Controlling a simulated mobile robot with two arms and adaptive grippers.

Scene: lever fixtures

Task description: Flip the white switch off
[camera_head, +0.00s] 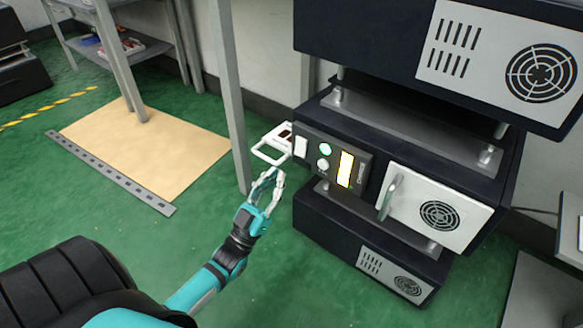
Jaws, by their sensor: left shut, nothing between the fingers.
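The dark machine has a grey control panel (357,182) on its front. A small white switch piece (301,147) sits at the panel's left end. Its exact tilt is too small to tell. A green round button (326,148), a pale round knob (323,165) and a lit yellow display (345,169) are to its right. My left gripper (272,174) is shut and empty, with its fingers pointing up. In the picture it is below and left of the switch, apart from the panel. My right gripper is out of view.
A white loop-shaped frame (270,150) sticks out at the machine's left side, just above my gripper. A grey post (229,95) stands behind. A white door with a handle (388,197) is right of the panel. Green floor (130,235) is open at left.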

